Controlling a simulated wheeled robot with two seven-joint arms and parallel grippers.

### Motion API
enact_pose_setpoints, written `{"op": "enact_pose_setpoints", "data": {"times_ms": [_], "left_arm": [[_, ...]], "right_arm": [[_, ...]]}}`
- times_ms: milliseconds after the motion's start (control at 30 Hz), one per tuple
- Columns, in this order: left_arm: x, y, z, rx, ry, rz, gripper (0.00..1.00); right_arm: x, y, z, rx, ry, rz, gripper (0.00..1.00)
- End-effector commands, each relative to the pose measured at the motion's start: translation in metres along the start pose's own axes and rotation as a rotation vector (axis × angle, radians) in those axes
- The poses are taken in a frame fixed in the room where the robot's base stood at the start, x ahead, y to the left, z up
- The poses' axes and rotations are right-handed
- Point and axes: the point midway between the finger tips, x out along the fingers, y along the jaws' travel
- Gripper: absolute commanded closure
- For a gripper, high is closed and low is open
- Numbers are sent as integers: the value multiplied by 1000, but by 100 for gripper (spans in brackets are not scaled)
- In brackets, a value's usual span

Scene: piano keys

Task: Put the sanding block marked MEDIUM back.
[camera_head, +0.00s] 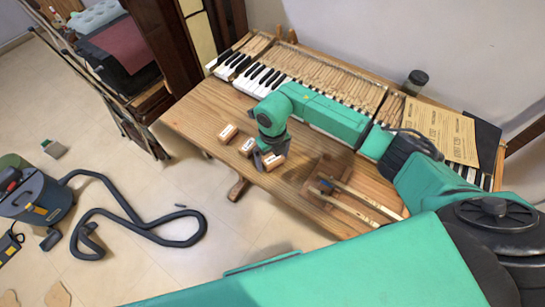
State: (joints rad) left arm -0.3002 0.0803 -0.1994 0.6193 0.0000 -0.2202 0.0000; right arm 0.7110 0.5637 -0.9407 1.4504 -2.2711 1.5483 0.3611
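Three small wooden blocks with pale labels lie in a slanting row on the wooden bench (205,114): a left block (228,134), a middle block (247,147) and a right block (272,162). Their lettering is too small to read, so I cannot tell which is marked MEDIUM. My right gripper (271,154) points down at the right block, with its dark fingers close around or just above it. I cannot tell whether they grip it or whether the block is lifted. My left gripper is not in view.
Piano keys (260,78) run along the back of the bench. A wooden piece with pale strips (360,205) lies right of the blocks.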

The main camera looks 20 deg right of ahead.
Motion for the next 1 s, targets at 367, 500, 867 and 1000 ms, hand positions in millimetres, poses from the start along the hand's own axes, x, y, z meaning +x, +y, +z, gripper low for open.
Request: {"op": "enact_pose_setpoints", "data": {"times_ms": [367, 500, 867, 1000], "left_arm": [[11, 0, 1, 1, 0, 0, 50], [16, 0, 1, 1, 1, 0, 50], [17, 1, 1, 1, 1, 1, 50], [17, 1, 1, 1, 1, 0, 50]], "right_arm": [[-68, 0, 2, -2, -8, -2, 0], [-102, 0, 1, -1, -5, -2, 0], [-124, 0, 0, 0, 0, 0, 0], [-123, 0, 0, 0, 0, 0, 0]]}}
